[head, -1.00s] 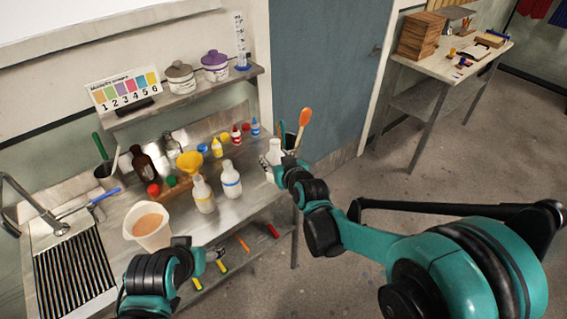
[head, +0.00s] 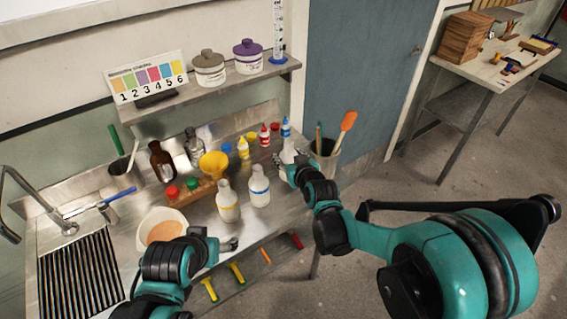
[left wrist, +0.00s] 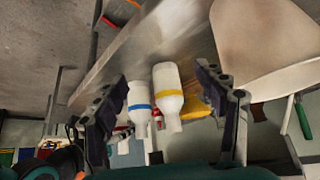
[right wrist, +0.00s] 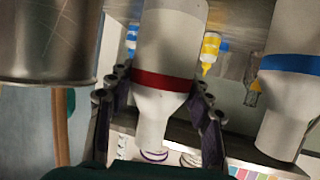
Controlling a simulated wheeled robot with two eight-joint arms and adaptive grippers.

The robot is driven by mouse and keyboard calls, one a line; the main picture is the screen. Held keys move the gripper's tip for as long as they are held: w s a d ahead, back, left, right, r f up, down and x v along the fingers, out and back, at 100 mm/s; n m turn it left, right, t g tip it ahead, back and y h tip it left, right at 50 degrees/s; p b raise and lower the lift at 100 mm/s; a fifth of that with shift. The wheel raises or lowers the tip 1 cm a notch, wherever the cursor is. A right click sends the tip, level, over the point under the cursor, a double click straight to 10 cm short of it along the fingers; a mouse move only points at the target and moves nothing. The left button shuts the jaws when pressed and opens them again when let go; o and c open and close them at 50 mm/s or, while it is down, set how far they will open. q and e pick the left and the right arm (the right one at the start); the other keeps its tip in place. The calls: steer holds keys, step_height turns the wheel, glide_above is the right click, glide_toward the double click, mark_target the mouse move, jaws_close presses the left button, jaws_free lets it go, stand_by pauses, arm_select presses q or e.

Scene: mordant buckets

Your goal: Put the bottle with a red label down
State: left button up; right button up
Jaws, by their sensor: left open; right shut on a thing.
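The bottle with a red label (right wrist: 165,55) is white with a dark red band. In the right wrist view it stands between the fingers of my right gripper (right wrist: 160,112), which is shut on it. In the head view the bottle (head: 288,152) shows only in part behind my right gripper (head: 290,168), at the right end of the steel counter. I cannot tell whether its base touches the counter. My left gripper (left wrist: 165,105) is open and empty; in the head view it is near the bucket (head: 163,232) at the counter's front.
A blue-banded bottle (head: 259,186) and a yellow-banded bottle (head: 227,200) stand left of my right gripper. A metal container (head: 324,158) with utensils is close on its right. Small dropper bottles (head: 243,148) stand behind. A shelf (head: 215,85) hangs above the counter.

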arm_select(q)
step_height(320, 180, down, 2)
steer(key=shift+w+f+b, duration=0.15)
steer(key=shift+f+b, duration=0.05)
steer(key=shift+b, duration=0.75)
arm_select(e)
steer(key=f, duration=0.3)
steer(key=shift+s+d, duration=0.2)
arm_select(q)
steer(key=shift+w+a+f, duration=0.1)
steer(key=shift+w+f, duration=0.05)
steer(key=shift+w, duration=0.15)
arm_select(e)
steer(key=shift+w+a+f, duration=0.1)
steer(key=shift+w+f, duration=0.15)
steer(key=shift+r, duration=0.1)
arm_select(q)
steer(key=shift+s, duration=0.15)
arm_select(e)
steer(key=shift+s, duration=0.15)
steer(key=o, duration=1.4)
steer(key=shift+c, duration=0.2)
steer(key=shift+r, duration=0.1)
